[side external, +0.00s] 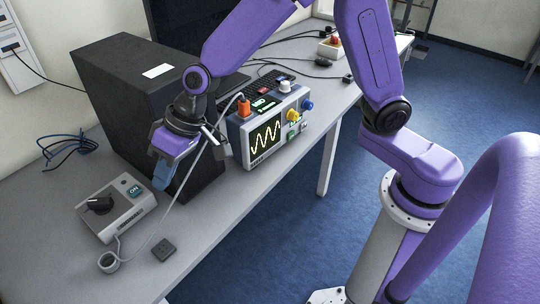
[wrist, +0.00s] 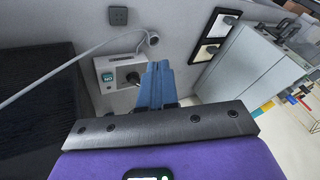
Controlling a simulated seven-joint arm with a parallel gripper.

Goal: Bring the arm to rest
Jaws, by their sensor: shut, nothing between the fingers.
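My gripper (side external: 162,172) has blue fingers and hangs in the air in front of the black computer tower. Its fingers are shut with nothing between them. In the wrist view the closed fingers (wrist: 158,84) point toward the grey control box. The box (side external: 116,208) has a black knob and a teal ON button and sits on the table at the left; it also shows in the wrist view (wrist: 108,68). The gripper is above the table and apart from the box.
The black tower (side external: 130,90) stands close behind my gripper. An instrument with a yellow waveform screen (side external: 265,137) stands to its right, with an orange plug and a pale cable. A small dark socket block (side external: 163,250) lies near the table's front edge. Blue cables (side external: 68,147) lie at the left.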

